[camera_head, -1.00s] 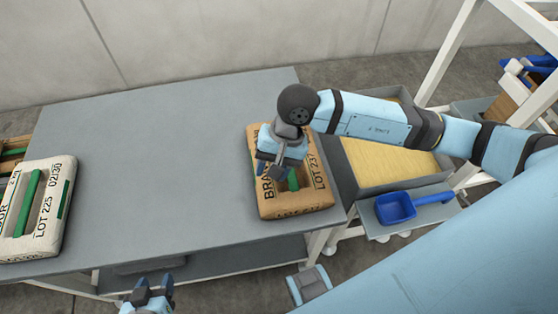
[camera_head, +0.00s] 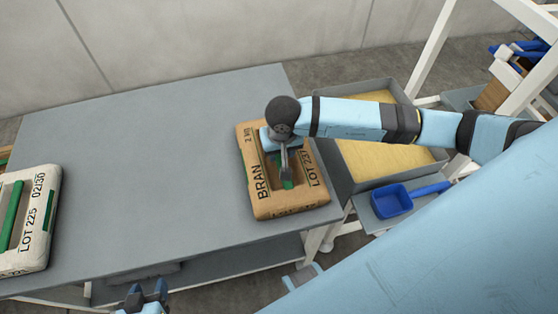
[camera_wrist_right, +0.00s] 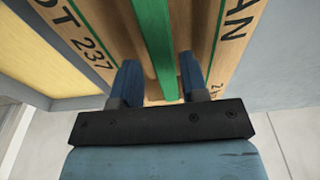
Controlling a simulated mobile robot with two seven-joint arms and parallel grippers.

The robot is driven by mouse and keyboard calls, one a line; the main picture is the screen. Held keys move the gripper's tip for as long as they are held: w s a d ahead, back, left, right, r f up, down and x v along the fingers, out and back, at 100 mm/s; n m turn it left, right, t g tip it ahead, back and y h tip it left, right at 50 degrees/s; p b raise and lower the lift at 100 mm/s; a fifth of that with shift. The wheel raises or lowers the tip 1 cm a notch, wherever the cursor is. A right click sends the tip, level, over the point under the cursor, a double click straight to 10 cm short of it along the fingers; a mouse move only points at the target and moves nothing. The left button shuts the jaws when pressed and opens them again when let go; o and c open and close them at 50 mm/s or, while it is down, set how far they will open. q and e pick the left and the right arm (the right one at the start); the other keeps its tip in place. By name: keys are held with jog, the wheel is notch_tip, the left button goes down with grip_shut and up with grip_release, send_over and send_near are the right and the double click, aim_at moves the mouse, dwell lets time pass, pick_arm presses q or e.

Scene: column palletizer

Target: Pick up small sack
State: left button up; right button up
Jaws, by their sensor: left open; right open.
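The small sack (camera_head: 262,202) is a brown bag marked BRAN and LOT 237, lying flat at the right end of the grey table. A green strap handle (camera_wrist_right: 157,40) runs along its recessed middle. My right gripper (camera_head: 286,180) is over the middle of the sack. In the right wrist view its two open fingers (camera_wrist_right: 160,80) stand on either side of the green strap, apart from it. How far the tips reach down is hard to tell. My left gripper (camera_head: 147,292) is open and empty, low in front of the table's front edge.
The grey table (camera_head: 150,150) is clear in the middle. A white sack (camera_head: 38,215) marked LOT 225 lies at its left end. Right of the table are a bin (camera_head: 385,160) of yellow grain and a blue scoop (camera_head: 392,201). A white frame (camera_head: 437,45) rises at the right.

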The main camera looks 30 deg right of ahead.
aim_at(279, 156)
jog(key=f, duration=0.2)
jog(key=w+f, duration=0.1)
jog(key=shift+f, duration=0.4)
grip_shut()
jog(key=shift+w+r, duration=0.1)
jog(key=shift+r, duration=0.05)
jog(key=shift+r, duration=0.1)
